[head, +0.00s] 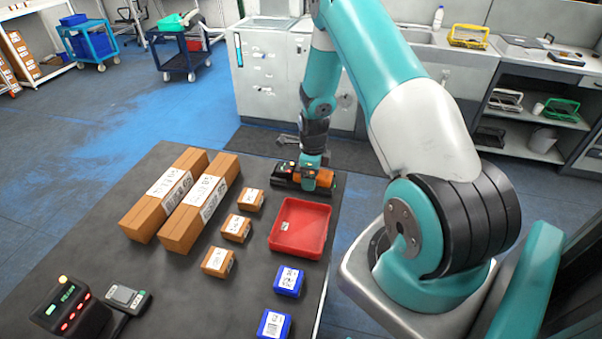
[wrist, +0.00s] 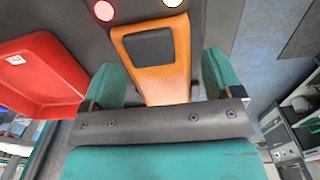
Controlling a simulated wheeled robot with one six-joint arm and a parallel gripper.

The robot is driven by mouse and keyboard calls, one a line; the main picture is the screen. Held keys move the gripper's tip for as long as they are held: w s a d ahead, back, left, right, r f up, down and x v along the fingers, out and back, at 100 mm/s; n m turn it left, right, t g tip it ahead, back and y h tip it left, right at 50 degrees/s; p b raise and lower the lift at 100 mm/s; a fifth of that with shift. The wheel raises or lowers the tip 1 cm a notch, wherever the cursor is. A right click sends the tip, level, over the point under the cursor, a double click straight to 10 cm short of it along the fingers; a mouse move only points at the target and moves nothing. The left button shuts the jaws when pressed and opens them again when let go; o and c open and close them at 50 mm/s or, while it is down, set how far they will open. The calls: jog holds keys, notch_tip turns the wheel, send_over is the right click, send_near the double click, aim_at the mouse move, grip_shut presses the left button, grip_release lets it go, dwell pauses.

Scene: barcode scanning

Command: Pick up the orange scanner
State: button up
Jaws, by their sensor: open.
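The orange scanner (head: 325,179) lies at the far right end of the dark table, in or on a black holder (head: 287,182). My gripper (head: 310,164) is at it from above and hides part of it. In the wrist view the scanner (wrist: 151,62) shows an orange body with a dark square panel. My gripper's teal fingers (wrist: 163,72) are open, one on each side of the orange body. A gap shows beside each finger.
A red tray (head: 301,226) stands just in front of the scanner. Small brown boxes (head: 236,228), long cartons (head: 203,203) and blue boxes (head: 289,281) lie on the table. A device with red buttons (head: 70,308) is at the near left.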

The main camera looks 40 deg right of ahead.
jog(key=shift+f, duration=0.15)
jog(key=shift+c, duration=0.2)
jog(key=c, duration=1.1)
jog(key=shift+r, duration=0.2)
